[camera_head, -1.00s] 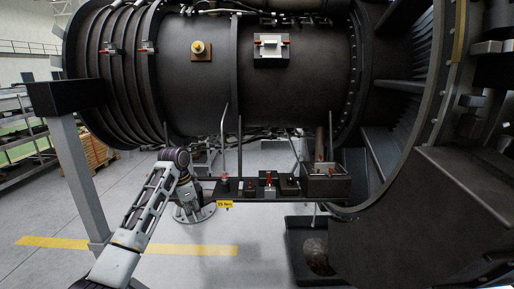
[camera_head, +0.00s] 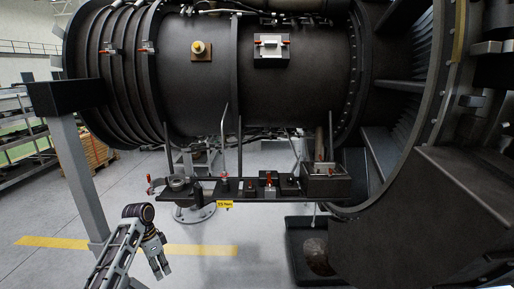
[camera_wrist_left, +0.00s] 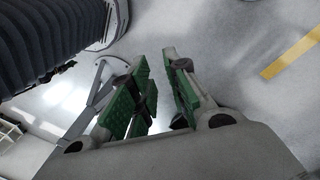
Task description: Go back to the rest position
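My left gripper (camera_head: 160,272) is at the lower left of the head view, in front of and below the shelf under the engine, pointing down. In the left wrist view my left gripper (camera_wrist_left: 156,64) shows two green-padded fingers standing apart with nothing between them, above the grey floor. My right gripper is not in view in either picture.
The dark engine casing (camera_head: 290,90) fills the upper middle. A narrow shelf (camera_head: 242,200) with small fittings hangs below it. A grey post (camera_head: 75,175) stands at the left. A black bin (camera_head: 297,260) sits on the floor. The floor around my gripper is clear.

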